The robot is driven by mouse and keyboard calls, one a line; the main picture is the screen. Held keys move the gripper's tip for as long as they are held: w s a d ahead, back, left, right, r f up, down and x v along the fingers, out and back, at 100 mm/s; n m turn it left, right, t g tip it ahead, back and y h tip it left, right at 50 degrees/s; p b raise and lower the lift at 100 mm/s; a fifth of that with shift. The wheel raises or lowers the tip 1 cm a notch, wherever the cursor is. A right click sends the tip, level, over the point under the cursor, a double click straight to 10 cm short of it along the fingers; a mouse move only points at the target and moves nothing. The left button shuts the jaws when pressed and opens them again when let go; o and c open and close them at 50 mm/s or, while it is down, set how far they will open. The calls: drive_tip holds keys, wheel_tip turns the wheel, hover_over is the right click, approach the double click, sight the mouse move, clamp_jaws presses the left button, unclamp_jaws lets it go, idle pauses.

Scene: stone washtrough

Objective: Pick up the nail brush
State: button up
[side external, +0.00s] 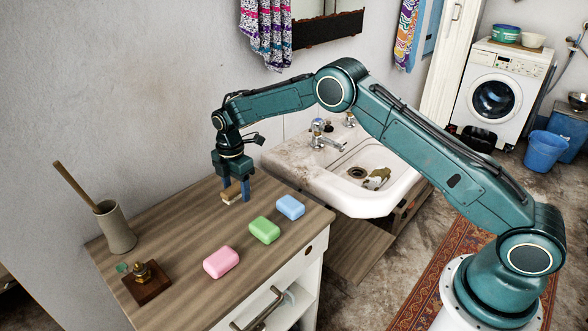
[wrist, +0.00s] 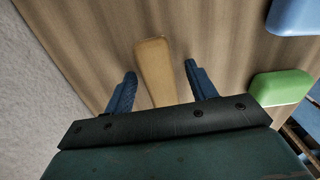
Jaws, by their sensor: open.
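The nail brush (side external: 229,198) is a small light-wood piece on the wooden counter, partly hidden by my gripper in the side view. In the wrist view the nail brush (wrist: 154,68) shows as a tan wooden body, its near end hidden behind the gripper's body. My gripper (side external: 236,191) points down over it, with its blue fingers low near the counter. In the wrist view my gripper (wrist: 160,69) is open, one finger on each side of the brush, with a visible gap on both sides. I cannot tell the exact fingertip height.
Blue (side external: 290,207), green (side external: 264,230) and pink (side external: 221,262) soaps lie in front of the gripper on the counter (side external: 185,225). A beige holder (side external: 116,228) with a wooden handle and a brass-topped block (side external: 146,280) stand at left. The sink (side external: 335,170) is at right.

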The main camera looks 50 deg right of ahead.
sight(236, 186)
drive_tip(key=c, duration=1.1)
drive_tip(key=shift+o, duration=0.2)
drive_tip(key=shift+r, duration=0.1)
wheel_tip(236, 186, up, 20)
idle(0.5)
